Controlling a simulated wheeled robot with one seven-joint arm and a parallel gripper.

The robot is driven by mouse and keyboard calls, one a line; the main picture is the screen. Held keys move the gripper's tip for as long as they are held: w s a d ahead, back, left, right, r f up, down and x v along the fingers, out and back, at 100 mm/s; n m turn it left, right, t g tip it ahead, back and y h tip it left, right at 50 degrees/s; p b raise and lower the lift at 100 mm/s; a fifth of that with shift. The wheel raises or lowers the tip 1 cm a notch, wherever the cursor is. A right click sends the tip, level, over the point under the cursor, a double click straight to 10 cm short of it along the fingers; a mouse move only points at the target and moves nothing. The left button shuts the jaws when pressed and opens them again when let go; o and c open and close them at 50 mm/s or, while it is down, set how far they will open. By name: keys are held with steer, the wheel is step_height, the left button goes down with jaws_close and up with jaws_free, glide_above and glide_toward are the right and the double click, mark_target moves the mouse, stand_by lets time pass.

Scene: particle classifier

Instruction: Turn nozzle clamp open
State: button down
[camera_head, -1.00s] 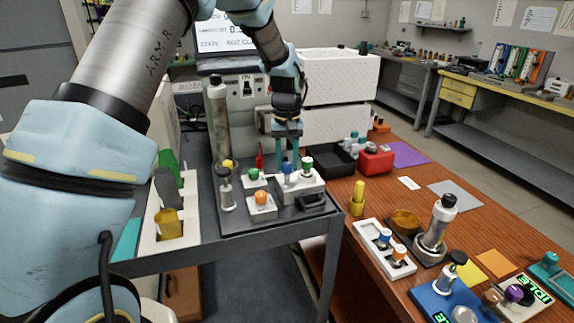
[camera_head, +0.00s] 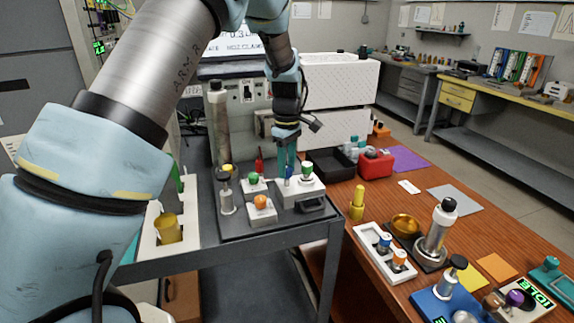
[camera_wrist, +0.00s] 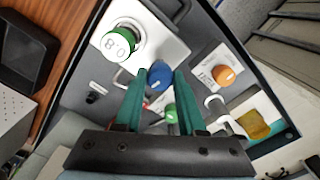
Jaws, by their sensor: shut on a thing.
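A blue knob (camera_head: 289,171) stands on a white block (camera_head: 302,191) on the grey cart, and I take it as the nozzle clamp, though no label shows. My gripper (camera_head: 287,166) points down at it with teal fingers. In the wrist view the blue knob (camera_wrist: 160,75) sits between the fingertips of my gripper (camera_wrist: 159,80), which are shut on it. A green-capped white dial (camera_wrist: 118,43) is on the same block, close beside the knob; it also shows in the head view (camera_head: 307,168). The fingers partly hide the knob in the head view.
An orange knob (camera_head: 260,202) and a green knob (camera_head: 254,178) sit on small white blocks nearby. A grey bottle-like part (camera_head: 226,195) stands to the left. A black tray (camera_head: 328,164) and a red box (camera_head: 376,163) are on the wooden table.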

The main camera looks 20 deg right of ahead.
steer(key=shift+r+n, duration=0.1)
steer(key=shift+n, duration=0.7)
steer(key=shift+c, duration=2.4)
jaws_free()
step_height(320, 180, up, 11)
steer(key=b, duration=0.2)
